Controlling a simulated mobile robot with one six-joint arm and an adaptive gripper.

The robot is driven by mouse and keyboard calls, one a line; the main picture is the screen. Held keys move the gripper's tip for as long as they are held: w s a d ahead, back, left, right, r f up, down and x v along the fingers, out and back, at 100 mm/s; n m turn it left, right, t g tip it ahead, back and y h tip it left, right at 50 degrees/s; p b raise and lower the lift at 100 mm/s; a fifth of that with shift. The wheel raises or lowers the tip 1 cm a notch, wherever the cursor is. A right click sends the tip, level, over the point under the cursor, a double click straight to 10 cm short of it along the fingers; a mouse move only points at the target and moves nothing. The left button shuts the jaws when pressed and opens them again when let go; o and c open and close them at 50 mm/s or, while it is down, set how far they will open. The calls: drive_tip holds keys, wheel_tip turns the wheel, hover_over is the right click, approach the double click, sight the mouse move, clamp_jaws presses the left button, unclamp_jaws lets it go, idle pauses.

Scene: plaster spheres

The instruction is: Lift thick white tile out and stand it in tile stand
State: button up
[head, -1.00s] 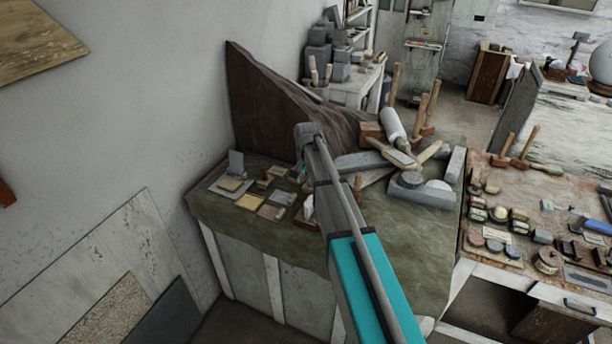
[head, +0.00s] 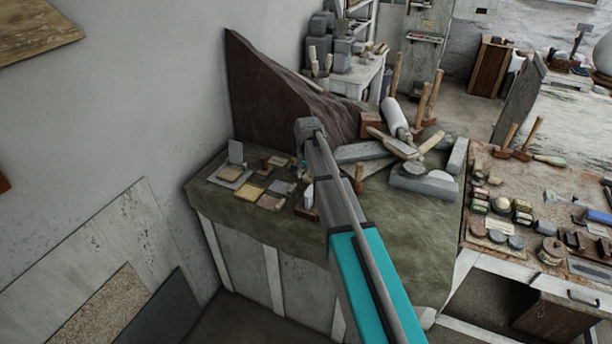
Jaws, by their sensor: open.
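A small white upright piece (head: 309,194), which looks like the thick white tile, stands in a brown wooden holder (head: 303,212) on the green-covered table, just left of my arm. My arm partly hides the holder's right side. Farther left, a grey upright plate (head: 236,153) rises behind a flat grey slab (head: 231,174); I cannot tell whether this is the tile stand. My arm reaches up from the bottom over the table. My gripper cannot be made out; it seems hidden behind my arm.
Several flat tiles (head: 250,191) lie left of the holder. A wooden stamp-like piece (head: 264,162) stands behind them. Mallets, a white roller (head: 393,117) and stone blocks (head: 424,184) crowd the right side. The green cloth's front (head: 262,228) is mostly clear.

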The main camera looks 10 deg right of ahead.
sight(307, 195)
drive_tip(key=shift+f+b, duration=5.2)
drive_tip(key=shift+f, duration=0.3)
clamp_jaws()
drive_tip(key=shift+r, duration=0.3)
drive_tip(key=shift+s+r+p, duration=0.1)
drive_tip(key=shift+r+p, duration=1.3)
drive_tip(key=shift+p, duration=0.25)
drive_tip(key=shift+r+p, duration=0.7)
drive_tip(key=shift+r+p, duration=0.3)
